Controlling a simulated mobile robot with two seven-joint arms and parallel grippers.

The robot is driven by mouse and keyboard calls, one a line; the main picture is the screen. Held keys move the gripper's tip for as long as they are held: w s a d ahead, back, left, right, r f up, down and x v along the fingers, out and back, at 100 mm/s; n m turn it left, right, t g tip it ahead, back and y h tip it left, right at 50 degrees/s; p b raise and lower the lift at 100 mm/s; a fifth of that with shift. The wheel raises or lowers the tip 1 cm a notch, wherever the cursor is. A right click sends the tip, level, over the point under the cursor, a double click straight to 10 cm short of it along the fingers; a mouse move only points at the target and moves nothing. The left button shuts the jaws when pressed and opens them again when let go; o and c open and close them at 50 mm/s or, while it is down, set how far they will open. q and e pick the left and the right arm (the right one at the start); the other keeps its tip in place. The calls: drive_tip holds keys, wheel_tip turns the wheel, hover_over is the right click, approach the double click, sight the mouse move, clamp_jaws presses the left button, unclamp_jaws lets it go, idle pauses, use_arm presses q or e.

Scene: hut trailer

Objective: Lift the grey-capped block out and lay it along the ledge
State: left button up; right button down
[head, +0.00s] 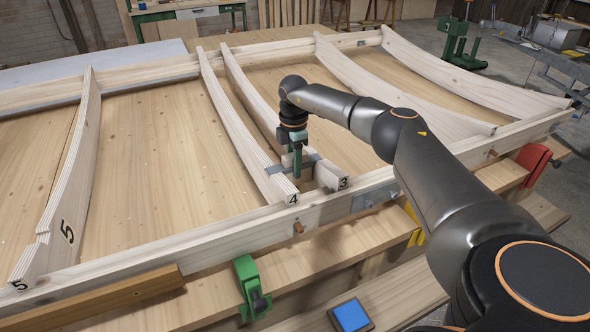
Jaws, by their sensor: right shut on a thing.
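My right gripper (298,172) reaches down between the curved ribs marked 4 (240,135) and 3 (265,105), near their front ends. It is shut on the grey-capped block (290,159), a short pale wooden piece with grey at its ends. The grey ends show at rib 4 and rib 3. The gripper hides part of the block, and I cannot tell whether it still touches the ribs. A pale wooden ledge (260,292) runs along the front, below the frame's front rail (225,231). My left gripper is not in view.
A rib marked 5 (75,165) stands at left, and more curved ribs (385,82) stand at right. A green clamp (250,285) and a blue-topped square (350,315) are at the front. A red clamp (533,160) is at right. The panel between ribs 5 and 4 is clear.

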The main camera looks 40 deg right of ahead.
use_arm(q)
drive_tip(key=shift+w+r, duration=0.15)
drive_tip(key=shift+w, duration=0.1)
use_arm(e)
drive_tip(key=shift+r, duration=0.15)
idle(0.5)
